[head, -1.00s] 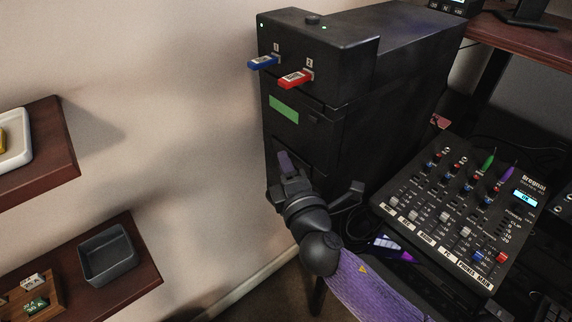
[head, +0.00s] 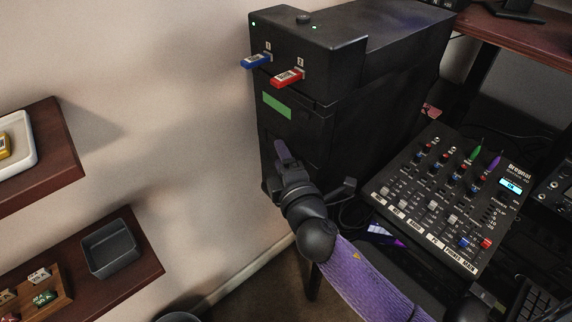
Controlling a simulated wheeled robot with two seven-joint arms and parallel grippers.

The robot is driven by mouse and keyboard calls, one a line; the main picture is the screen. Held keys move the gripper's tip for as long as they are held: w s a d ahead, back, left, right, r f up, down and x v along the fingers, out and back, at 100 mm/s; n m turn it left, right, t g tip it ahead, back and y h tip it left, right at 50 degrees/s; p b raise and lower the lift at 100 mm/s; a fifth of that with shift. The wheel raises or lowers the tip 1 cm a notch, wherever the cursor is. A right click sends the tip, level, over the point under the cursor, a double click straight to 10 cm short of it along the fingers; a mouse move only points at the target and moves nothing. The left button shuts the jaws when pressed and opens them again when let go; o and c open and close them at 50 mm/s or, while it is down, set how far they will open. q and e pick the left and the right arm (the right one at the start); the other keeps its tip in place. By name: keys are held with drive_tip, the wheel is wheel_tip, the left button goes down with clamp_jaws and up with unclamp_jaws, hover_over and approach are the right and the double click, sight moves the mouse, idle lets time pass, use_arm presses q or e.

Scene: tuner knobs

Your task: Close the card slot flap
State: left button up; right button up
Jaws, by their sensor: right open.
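A black tower unit (head: 370,90) stands against the wall, with a green label (head: 277,104) on its front face. The lower front face is dark, and I cannot clearly make out the card slot flap or how far it stands open. My right gripper (head: 281,150) is at this lower front face, below the green label. The gripper and wrist hide part of the lower front. My left gripper is not in view.
A blue stick (head: 256,61) and a red stick (head: 287,78) protrude from the tower's upper front. A mixer (head: 445,200) lies to the right of my arm. Wooden shelves with a grey tray (head: 110,248) are at left. Open space lies between shelves and tower.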

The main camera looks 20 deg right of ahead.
drive_tip(key=s, duration=0.9)
drive_tip(key=shift+s+a, duration=0.25)
